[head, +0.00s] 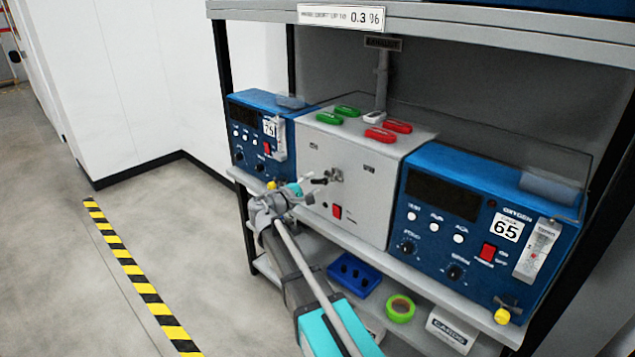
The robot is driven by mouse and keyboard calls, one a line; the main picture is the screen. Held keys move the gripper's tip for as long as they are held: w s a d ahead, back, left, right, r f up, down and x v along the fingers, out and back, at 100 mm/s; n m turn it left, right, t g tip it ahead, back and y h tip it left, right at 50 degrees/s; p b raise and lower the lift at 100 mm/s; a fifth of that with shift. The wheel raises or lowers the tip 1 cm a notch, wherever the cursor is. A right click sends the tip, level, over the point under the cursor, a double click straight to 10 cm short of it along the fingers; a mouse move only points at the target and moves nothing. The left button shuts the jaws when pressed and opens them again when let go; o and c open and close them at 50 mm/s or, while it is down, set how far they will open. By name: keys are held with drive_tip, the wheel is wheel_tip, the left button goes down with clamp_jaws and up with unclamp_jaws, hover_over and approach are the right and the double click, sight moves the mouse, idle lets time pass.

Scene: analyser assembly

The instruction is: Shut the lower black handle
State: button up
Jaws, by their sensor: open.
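A grey metal valve fitting (336,174) sits on the front of the light grey box (370,205) in the middle of the shelf. A small black handle (319,181) sticks out to the left at this fitting. It is too small to tell a separate upper handle, or how far this one is turned. My gripper (304,192) is open, just below and left of the black handle, in front of the box's left edge. Its fingertips look close to the handle, but I cannot tell whether they touch. Nothing shows between the fingers.
Blue analysers stand left (258,135) and right (480,225) of the box. Red and green handles lie on its top. A blue block (355,274), green tape roll (400,308) and white card box (452,330) are on the lower shelf. The floor at left is clear.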

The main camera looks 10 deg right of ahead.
drive_tip(key=shift+x, duration=1.1)
